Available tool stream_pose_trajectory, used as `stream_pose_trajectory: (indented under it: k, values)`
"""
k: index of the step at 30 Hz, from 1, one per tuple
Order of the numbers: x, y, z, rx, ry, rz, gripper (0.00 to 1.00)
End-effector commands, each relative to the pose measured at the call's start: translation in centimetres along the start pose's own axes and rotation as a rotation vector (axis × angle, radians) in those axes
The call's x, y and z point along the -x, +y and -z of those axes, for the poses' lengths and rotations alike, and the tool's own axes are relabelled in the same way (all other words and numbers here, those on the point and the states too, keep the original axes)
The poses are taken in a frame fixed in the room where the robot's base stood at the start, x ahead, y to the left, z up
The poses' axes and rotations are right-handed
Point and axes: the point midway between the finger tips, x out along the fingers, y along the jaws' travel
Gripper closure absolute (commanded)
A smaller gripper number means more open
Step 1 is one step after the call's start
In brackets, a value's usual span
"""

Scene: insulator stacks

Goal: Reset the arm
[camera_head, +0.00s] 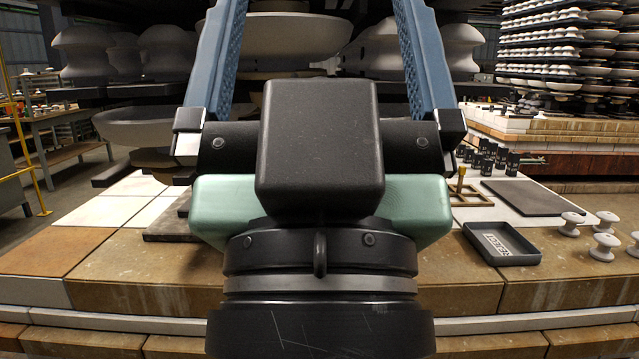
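My gripper (320,40) fills the middle of the head view, close to the camera. Its two blue ribbed fingers stand wide apart and point up and away. The fingertips run out of the top of the picture. I see nothing held between the fingers. Large grey insulators (278,38) show behind the gap, and I cannot tell how far off they are. The black wrist and a pale green part of my gripper hide the middle of the tiled work surface (115,210).
Right of my gripper lie a black tray (515,257) with a label, several small white spools (605,245), a dark flat board (526,198) and black cylinders (490,155). Insulator stacks (565,50) rise behind. The tiles at left are mostly bare; a yellow rail (22,140) stands beyond.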

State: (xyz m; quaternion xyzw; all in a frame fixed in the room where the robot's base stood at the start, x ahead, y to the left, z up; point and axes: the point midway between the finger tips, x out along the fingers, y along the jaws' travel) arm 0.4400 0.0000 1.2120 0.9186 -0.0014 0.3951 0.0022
Motion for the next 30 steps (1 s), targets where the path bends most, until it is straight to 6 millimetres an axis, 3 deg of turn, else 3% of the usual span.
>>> stream_pose_trajectory:
  k: [1, 21, 30]
  values:
    - [-2.3, 0.0, 2.2, -0.001, 0.000, 0.001, 0.00]
    - [-17.7, 0.0, 16.6, -0.005, -0.001, 0.002, 0.00]
    - [-22.6, 0.0, 21.3, -0.005, -0.001, 0.003, 0.00]
